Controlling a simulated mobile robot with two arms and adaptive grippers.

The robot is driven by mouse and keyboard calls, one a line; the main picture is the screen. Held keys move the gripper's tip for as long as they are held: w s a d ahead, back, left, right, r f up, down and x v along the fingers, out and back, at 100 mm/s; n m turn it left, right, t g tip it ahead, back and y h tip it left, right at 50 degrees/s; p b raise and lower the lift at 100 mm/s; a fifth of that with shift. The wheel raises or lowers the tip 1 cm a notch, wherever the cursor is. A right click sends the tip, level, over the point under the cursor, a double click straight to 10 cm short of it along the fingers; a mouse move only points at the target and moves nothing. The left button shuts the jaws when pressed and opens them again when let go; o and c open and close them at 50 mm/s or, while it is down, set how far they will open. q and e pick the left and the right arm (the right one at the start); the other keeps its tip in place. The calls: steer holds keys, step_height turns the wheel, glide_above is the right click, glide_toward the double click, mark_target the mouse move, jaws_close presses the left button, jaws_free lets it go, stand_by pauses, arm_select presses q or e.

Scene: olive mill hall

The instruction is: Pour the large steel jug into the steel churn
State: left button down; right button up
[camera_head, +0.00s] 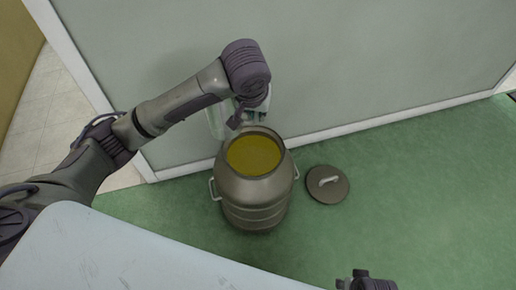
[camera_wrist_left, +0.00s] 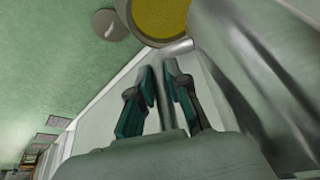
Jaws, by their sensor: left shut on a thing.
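The steel churn (camera_head: 252,208) stands upright and open on the green floor. Yellow-green liquid (camera_head: 254,154) shows high inside it, and also in the left wrist view (camera_wrist_left: 160,15). My left gripper (camera_head: 250,112) is above the churn's far rim, by the wall. In the left wrist view its fingers (camera_wrist_left: 165,85) are shut on the handle of the large steel jug (camera_wrist_left: 262,70). The jug shows only in part in the head view (camera_head: 214,123), mostly hidden by my arm. Its mouth and contents cannot be seen. Part of my right gripper (camera_head: 366,284) shows at the bottom edge.
The churn's round lid (camera_head: 327,185) lies on the floor to its right. A pale grey-green wall (camera_head: 340,60) stands close behind the churn. A light worn surface (camera_head: 130,255) fills the lower left. The floor on the right (camera_head: 440,190) is clear.

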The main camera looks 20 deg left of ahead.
arm_select(q)
steer(key=w+d+f, duration=0.5)
steer(key=d+f, duration=0.3)
steer(key=d, duration=0.1)
steer(key=w+d+f, duration=0.6)
steer(key=d+f, duration=0.3)
steer(key=shift+d+f+n+y, duration=0.25)
steer(key=shift+d+n+y, duration=0.05)
steer(key=shift+d+n, duration=0.1)
